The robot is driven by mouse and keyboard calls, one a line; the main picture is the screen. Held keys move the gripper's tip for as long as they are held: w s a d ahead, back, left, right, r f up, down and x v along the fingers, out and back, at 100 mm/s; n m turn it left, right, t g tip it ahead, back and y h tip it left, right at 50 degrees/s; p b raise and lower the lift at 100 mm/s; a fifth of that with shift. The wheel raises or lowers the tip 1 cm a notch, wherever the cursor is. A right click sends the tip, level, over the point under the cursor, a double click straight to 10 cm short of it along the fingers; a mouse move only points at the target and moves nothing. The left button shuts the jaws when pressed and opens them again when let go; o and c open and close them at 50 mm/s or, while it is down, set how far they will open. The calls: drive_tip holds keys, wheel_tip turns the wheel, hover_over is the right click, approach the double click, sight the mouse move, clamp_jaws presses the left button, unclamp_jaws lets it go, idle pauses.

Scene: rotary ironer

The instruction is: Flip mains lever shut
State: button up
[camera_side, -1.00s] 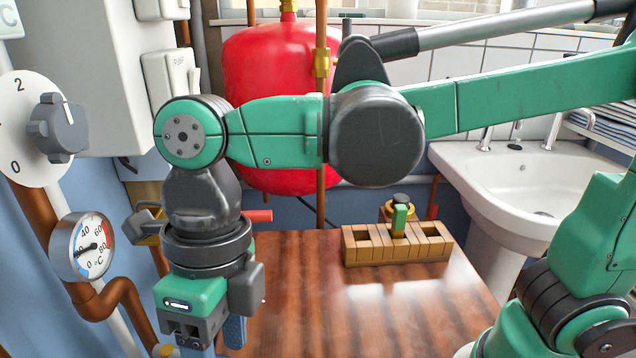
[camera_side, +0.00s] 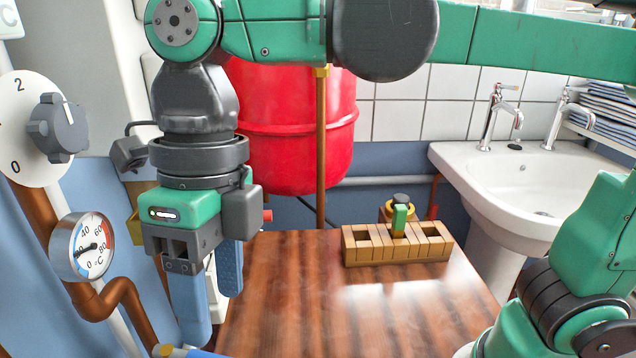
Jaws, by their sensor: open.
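My gripper (camera_side: 213,318) hangs at the lower left with its two blue fingers pointing down, apart and with nothing seen between them. Just below the nearer fingertip, at the bottom edge, is a blue lever handle (camera_side: 195,353) beside a brass fitting (camera_side: 163,351); both are largely cut off by the frame. A red handle end (camera_side: 267,215) shows behind my gripper, the rest of it hidden. No label shows which one is the mains lever. I cannot tell whether the blue handle touches the fingertip.
A dial gauge (camera_side: 82,247) and copper pipe (camera_side: 113,303) stand close on the left, below a rotary knob (camera_side: 58,128). A wooden table (camera_side: 330,315) holds a slotted wooden block (camera_side: 397,246). A red tank (camera_side: 296,130) and sink (camera_side: 535,185) are behind.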

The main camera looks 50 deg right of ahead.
drive_tip(key=c, duration=0.4)
drive_tip(key=shift+a+r+m, duration=0.15)
drive_tip(key=shift+r+m, duration=0.2)
drive_tip(key=shift+m, duration=0.25)
drive_tip(key=c, duration=0.4)
wheel_tip(320, 180, up, 8)
drive_tip(key=a+m, duration=0.2)
drive_tip(key=m, duration=1.2)
drive_tip(key=shift+s+m, duration=0.25)
drive_tip(key=shift+m, duration=0.15)
drive_tip(key=shift+d+f+m, duration=0.1)
drive_tip(key=shift+f+m, duration=0.4)
drive_tip(key=shift+f, duration=2.65)
drive_tip(key=shift+f+m, duration=0.5)
drive_tip(key=shift+f, duration=2.65)
